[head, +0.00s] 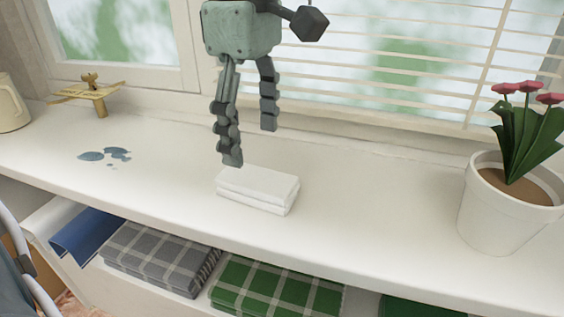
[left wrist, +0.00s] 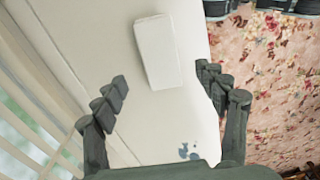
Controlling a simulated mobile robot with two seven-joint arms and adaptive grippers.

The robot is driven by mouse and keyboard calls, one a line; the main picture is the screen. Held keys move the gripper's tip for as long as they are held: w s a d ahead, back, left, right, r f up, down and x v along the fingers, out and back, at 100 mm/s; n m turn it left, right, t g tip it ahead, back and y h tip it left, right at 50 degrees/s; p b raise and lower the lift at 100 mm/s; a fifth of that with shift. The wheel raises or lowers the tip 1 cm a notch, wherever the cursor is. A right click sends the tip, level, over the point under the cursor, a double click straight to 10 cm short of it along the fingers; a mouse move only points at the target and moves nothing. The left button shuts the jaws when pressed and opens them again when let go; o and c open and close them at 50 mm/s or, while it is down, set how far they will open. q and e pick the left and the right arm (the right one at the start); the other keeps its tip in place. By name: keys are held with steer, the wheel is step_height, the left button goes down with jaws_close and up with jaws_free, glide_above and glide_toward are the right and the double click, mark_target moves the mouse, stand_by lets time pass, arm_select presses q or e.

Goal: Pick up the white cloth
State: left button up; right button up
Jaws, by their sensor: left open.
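The white cloth (head: 257,190) is a folded, flat stack lying on the white windowsill counter, near the middle of the head view. My left gripper (head: 252,147) is open and empty above the cloth, with its fingers pointing down. In the left wrist view the cloth (left wrist: 157,52) lies beyond the open fingertips of my left gripper (left wrist: 160,84), roughly between their lines. The fingers look apart from the cloth. My right gripper is not in view.
A white flower pot (head: 510,210) with pink flowers stands on the right. Blue spilled liquid (head: 104,155) and a small brass stand (head: 92,93) are on the left. Folded checked cloths (head: 160,256) lie on the shelf below. Window blinds (head: 400,60) stand behind. The counter around the cloth is clear.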

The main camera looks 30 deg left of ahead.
mark_target(257, 178)
arm_select(q)
steer(key=shift+f, duration=0.35)
step_height(257, 178, down, 6)
steer(key=shift+s+d+f+b, duration=0.15)
steer(key=shift+f+b, duration=0.05)
steer(key=shift+b, duration=0.1)
steer(key=shift+f, duration=0.3)
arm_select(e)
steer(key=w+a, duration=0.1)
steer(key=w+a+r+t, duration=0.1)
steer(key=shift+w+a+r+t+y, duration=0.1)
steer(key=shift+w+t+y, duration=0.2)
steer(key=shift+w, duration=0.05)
arm_select(q)
steer(key=shift+c, duration=0.3)
steer(key=c, duration=1.1)
steer(key=shift+r, duration=0.15)
